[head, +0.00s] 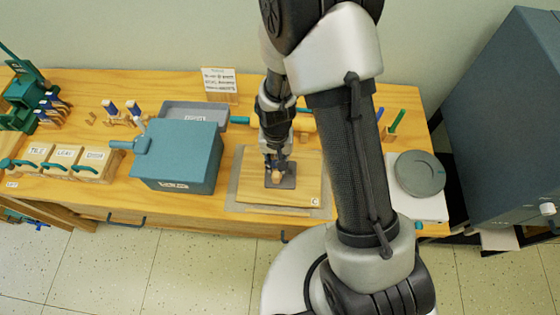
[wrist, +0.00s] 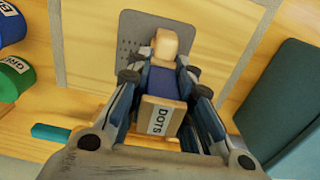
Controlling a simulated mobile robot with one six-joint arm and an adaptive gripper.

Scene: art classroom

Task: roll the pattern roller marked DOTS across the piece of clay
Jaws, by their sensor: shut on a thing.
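The piece of clay (head: 288,183) is a dark grey-brown slab on the wooden board (head: 247,190) at the table's middle. In the wrist view the clay (wrist: 130,40) shows rows of small dots on its visible part. My gripper (head: 277,164) is over the clay. In the wrist view my gripper (wrist: 160,80) is shut on the pattern roller (wrist: 157,116), whose wooden block reads DOTS. The roller has a blue middle and a rounded pale wood end (wrist: 166,42) that overlaps the clay in the picture. Part of the clay is hidden behind the roller and fingers. I cannot tell whether they touch.
A blue-grey box (head: 178,155) with a side handle stands left of the board, before a grey tray (head: 190,110). A rolling pin (head: 303,123) lies behind the board. A round grey disc (head: 420,174) is at right.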

